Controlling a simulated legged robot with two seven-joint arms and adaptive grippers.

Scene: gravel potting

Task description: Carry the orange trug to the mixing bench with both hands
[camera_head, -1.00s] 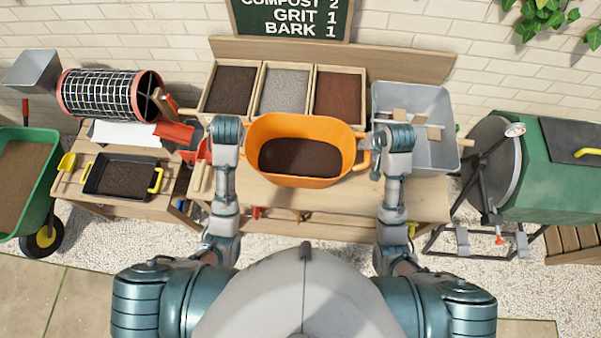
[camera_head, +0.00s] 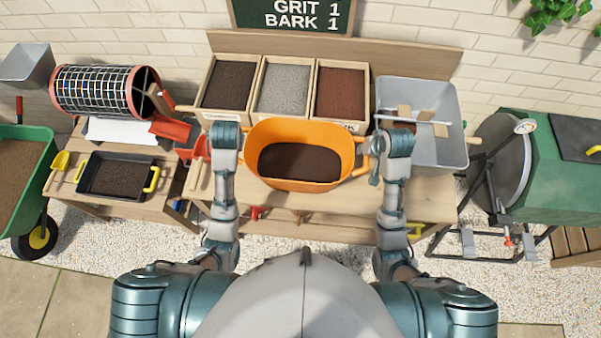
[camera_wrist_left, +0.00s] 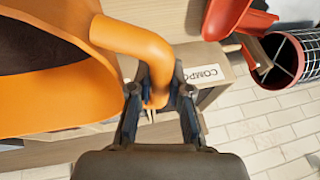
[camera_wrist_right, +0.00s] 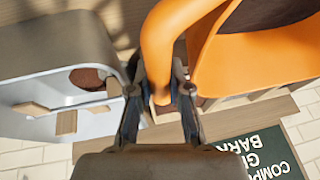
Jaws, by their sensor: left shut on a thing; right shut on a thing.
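The orange trug (camera_head: 300,184) holds dark compost and is level between my two arms, over the front part of the wooden mixing bench (camera_head: 330,203). My left gripper (camera_head: 231,150) is shut on the trug's left handle, and the orange handle (camera_wrist_left: 150,45) shows between its fingers in the left wrist view. My right gripper (camera_head: 376,157) is shut on the right handle, which also shows between the fingers in the right wrist view (camera_wrist_right: 160,45). I cannot tell whether the trug's base touches the bench top, as its underside is hidden.
Wooden bins of dark compost (camera_head: 228,84), grey grit (camera_head: 285,88) and brown bark (camera_head: 341,93) stand behind the trug. A grey tub (camera_head: 450,152) stands right of it. A red scoop (camera_head: 195,148), black tray (camera_head: 118,176) and mesh drum sieve (camera_head: 95,90) are left.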

